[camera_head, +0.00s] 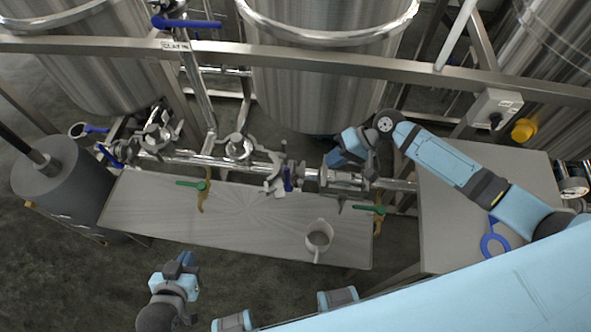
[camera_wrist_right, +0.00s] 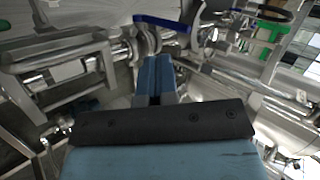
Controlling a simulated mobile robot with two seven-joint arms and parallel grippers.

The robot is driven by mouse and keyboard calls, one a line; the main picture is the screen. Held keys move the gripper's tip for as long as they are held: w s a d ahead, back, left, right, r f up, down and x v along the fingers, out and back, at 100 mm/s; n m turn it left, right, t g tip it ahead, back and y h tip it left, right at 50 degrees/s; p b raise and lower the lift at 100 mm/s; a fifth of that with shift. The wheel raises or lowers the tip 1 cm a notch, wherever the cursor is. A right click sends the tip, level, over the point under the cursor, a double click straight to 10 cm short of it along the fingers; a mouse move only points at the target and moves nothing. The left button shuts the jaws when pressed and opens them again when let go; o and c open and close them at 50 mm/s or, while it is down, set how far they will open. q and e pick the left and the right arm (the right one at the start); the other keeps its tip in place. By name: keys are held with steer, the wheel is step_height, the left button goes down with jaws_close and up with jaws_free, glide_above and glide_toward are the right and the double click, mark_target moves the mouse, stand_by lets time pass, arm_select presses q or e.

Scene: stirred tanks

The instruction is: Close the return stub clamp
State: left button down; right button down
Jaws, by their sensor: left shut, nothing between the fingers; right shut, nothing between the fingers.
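Steel clamps sit along the pipe run in the head view: one at the left (camera_head: 158,134), one on an upright stub (camera_head: 238,148), and one near the middle (camera_head: 275,180). I cannot tell which is the return stub clamp. My right gripper (camera_head: 335,160) is shut and empty, over the pipe right of the middle clamp. In the right wrist view its blue fingers (camera_wrist_right: 153,78) are together, with a steel clamp or flange (camera_wrist_right: 146,40) just beyond them; contact cannot be told. My left gripper (camera_head: 180,267) is shut and empty, low on the left, away from the pipes.
A steel bench (camera_head: 255,215) below the pipes carries a steel jug (camera_head: 318,238). Valves with green handles (camera_head: 362,208) and a blue handle (camera_head: 287,178) are close by. A steel rail (camera_head: 330,62) crosses before the tanks. A grey table (camera_head: 450,230) stands at the right.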

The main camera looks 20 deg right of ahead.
mark_target(276, 167)
steer(key=shift+a+f, duration=0.2)
steer(key=shift+a, duration=0.2)
steer(key=a+r+p+x, duration=0.1)
steer(key=r+p+x, duration=0.1)
steer(key=x, duration=0.9)
steer(key=shift+a+f, duration=0.3)
steer(key=shift+a, duration=0.4)
steer(key=shift+a, duration=0.1)
